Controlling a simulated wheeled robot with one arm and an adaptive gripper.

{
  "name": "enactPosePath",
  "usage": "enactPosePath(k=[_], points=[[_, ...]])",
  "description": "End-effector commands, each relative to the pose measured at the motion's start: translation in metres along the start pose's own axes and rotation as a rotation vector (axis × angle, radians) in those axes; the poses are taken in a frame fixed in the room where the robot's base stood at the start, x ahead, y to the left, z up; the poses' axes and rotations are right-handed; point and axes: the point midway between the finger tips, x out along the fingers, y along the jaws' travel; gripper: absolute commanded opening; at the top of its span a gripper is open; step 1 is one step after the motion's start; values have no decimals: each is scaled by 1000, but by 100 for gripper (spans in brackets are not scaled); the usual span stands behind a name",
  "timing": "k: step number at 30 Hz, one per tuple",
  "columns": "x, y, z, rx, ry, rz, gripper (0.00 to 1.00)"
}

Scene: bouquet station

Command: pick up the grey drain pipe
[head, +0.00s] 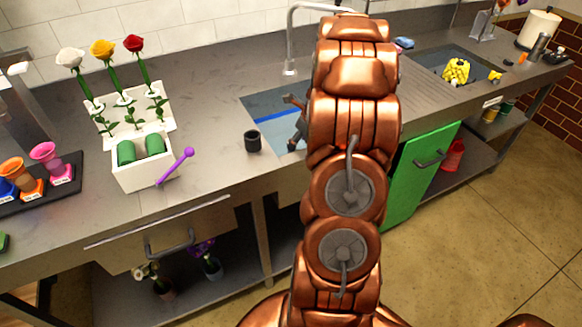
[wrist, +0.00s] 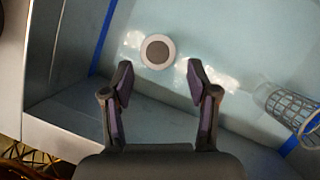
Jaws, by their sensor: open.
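A round grey disc with a pale ring (wrist: 157,52), which looks like the drain, shows in the sink floor in the wrist view. I cannot tell whether it is a flat drain or the end of an upright pipe. My gripper (wrist: 160,75) is open and empty, its two dark fingers pointing towards the disc, with the disc just beyond the tips. In the head view my gripper (head: 297,120) is over the sink, partly hidden by my arm. A short dark grey cylinder (head: 252,141) stands upright on the counter left of the sink.
The sink (head: 262,105) has a blue band on its walls and a tap (head: 290,65) behind. A wire basket (wrist: 292,108) is at the right in the wrist view.

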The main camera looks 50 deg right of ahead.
Motion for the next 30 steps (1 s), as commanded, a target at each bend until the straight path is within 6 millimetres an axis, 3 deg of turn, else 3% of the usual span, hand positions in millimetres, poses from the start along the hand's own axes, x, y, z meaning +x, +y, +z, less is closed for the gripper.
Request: enactPosePath(k=[8, 21, 28, 30], points=[[13, 0, 1, -1, 1, -1, 59], [57, 2, 3, 0, 2, 0, 59], [58, 1, 3, -1, 1, -2, 59], [58, 1, 3, -1, 1, -2, 54]])
